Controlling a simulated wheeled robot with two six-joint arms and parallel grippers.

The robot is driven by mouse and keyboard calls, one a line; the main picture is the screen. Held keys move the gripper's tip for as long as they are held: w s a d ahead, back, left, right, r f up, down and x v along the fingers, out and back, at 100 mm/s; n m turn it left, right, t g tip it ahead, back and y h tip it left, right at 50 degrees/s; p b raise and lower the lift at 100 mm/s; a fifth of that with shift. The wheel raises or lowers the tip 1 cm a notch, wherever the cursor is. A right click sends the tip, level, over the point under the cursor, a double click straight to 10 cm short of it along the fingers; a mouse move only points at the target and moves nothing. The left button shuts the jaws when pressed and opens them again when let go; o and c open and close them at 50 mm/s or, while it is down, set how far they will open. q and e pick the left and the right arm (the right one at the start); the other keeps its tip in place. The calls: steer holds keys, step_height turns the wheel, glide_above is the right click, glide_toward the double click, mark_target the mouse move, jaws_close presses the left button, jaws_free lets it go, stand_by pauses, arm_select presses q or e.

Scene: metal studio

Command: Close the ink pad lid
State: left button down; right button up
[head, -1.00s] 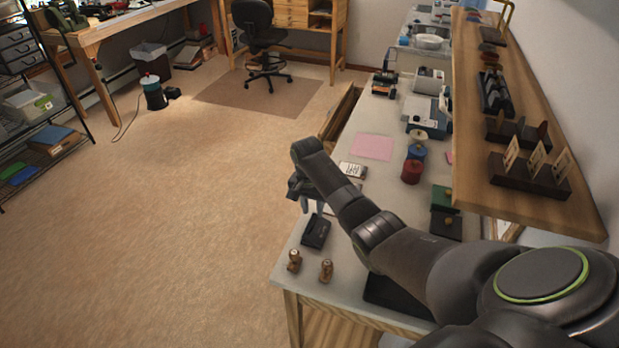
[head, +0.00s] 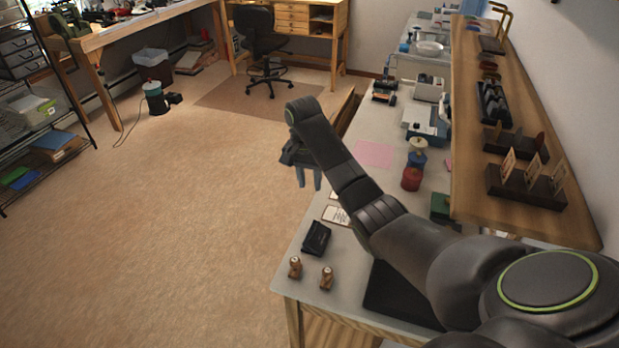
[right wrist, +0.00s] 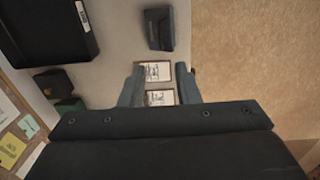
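The ink pad (head: 316,238) is a small black case on the near end of the grey bench. Its lid looks down on the base; a small gap cannot be ruled out. In the right wrist view the ink pad (right wrist: 159,28) lies ahead of the fingers. My right gripper (head: 309,182) hangs above and beyond the pad, apart from it, near the bench's left edge. Its fingers are spread with nothing between them, as the right wrist view also shows (right wrist: 159,75). My left gripper is out of view.
Two small wooden stamps (head: 295,268) stand in front of the pad. A black tray (head: 400,295) lies to its right, partly behind my arm. Framed cards (head: 336,215) lie beyond the pad. A wooden shelf (head: 530,120) overhangs the bench's right side.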

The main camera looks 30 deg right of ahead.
mark_target(317, 228)
steer(key=shift+f, duration=0.1)
steer(key=c, duration=0.4)
steer(key=shift+d+f+n, duration=0.1)
steer(key=shift+d+n, duration=0.05)
steer(key=shift+n, duration=0.45)
jaws_close()
steer(key=s+d+f+n+t+y+b, duration=0.15)
steer(key=n+b, duration=0.45)
steer(key=n, duration=1.2)
steer(key=s+d+f+n+t+y+b, duration=0.15)
steer(key=n+b, duration=0.35)
steer(key=n, duration=1.2)
steer(key=shift+h, duration=0.5)
steer(key=x, duration=0.9)
steer(key=s+d+p+x, duration=0.1)
steer(key=x, duration=0.3)
steer(key=shift+w+a+f, duration=0.1)
steer(key=shift+f, duration=0.35)
